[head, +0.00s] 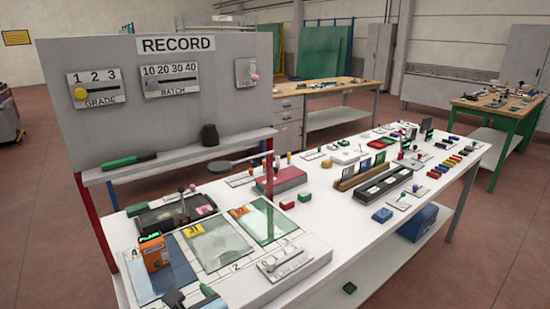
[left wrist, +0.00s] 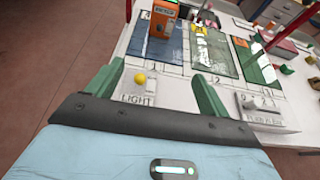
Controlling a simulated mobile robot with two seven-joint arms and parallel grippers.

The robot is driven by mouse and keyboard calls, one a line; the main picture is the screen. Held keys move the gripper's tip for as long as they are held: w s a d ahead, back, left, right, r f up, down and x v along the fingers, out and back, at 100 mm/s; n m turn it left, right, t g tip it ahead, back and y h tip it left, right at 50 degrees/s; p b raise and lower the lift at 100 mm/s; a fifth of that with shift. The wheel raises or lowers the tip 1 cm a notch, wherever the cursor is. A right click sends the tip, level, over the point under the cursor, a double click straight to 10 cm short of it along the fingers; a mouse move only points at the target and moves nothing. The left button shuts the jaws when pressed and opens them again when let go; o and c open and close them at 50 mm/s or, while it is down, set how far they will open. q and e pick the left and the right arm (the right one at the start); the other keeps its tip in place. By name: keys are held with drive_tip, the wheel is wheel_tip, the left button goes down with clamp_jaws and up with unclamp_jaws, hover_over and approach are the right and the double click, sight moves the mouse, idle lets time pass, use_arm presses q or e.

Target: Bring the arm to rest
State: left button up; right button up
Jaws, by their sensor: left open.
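My left gripper (head: 192,296) shows at the bottom edge of the head view, over the near left end of the white table (head: 345,225). In the left wrist view its two green fingers (left wrist: 155,82) are spread apart with nothing between them. Beyond and between the fingers is a yellow ball knob (left wrist: 140,79) on a plate marked LIGHT, which the gripper appears to be apart from. Most of my left arm is outside the head view. My right gripper is in neither view.
An orange device (head: 155,253) stands upright near the gripper, beside glass sheets (head: 217,243) on numbered places. A plate with a lever (head: 285,262) lies to the right. The grey RECORD board (head: 165,100) rises behind. Floor is clear left of the table.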

use_arm(q)
drive_tip(key=s+a+r+m+y, duration=0.1)
drive_tip(key=a+y, duration=0.2)
drive_tip(key=a, duration=0.6)
drive_tip(key=a+r+m+t+y, duration=0.1)
drive_tip(key=a+r+y, duration=0.1)
drive_tip(key=a, duration=0.6)
drive_tip(key=s+a+r+m+y, duration=0.1)
drive_tip(key=a+y, duration=0.2)
drive_tip(key=a, duration=0.6)
wheel_tip(320, 180, down, 20)
drive_tip(key=s+d+n+g+h, duration=0.1)
drive_tip(key=s+n+h, duration=0.1)
drive_tip(key=n+h, duration=0.6)
drive_tip(key=s+d+f+n+g+h, duration=0.2)
drive_tip(key=s+f+n+g+h, duration=0.1)
drive_tip(key=s+f+n+h, duration=0.85)
drive_tip(key=s+d+f+n+t, duration=0.1)
drive_tip(key=d+n, duration=0.4)
drive_tip(key=d, duration=0.5)
drive_tip(key=s+d+f+n+y, duration=0.1)
drive_tip(key=s+d+n, duration=0.2)
drive_tip(key=d, duration=0.7)
drive_tip(key=shift+s+f+n+t, duration=0.25)
drive_tip(key=shift+n+t, duration=0.15)
drive_tip(key=shift+n, duration=0.55)
drive_tip(key=shift+o, duration=0.4)
drive_tip(key=shift+y, duration=0.25)
